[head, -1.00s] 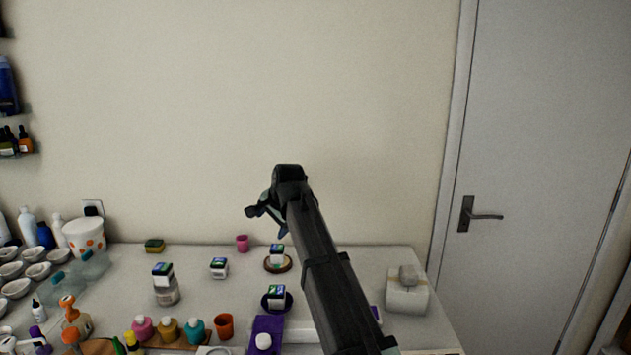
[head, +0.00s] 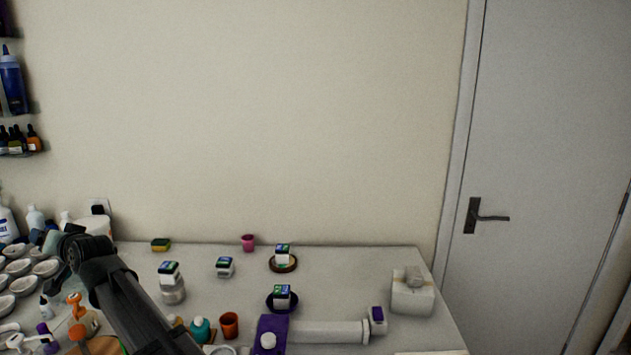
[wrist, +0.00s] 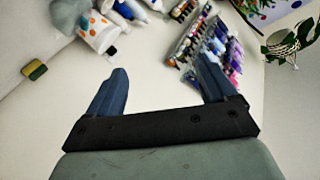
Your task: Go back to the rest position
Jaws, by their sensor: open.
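My gripper (wrist: 160,85) is open and empty in the wrist view, its two blue-grey fingers spread apart with bare pale surface between them. In the head view my arm comes up from the bottom and leans left. My gripper (head: 62,255) shows dark and small there, in front of the bowls at the left of the table. The head view does not show the fingers clearly.
The table (head: 225,295) holds small boxes, an orange cup (head: 229,325), a pink cup (head: 248,242) and a white tube (head: 325,331). Several white bowls (head: 22,285) crowd the left. A door (head: 550,150) is beyond.

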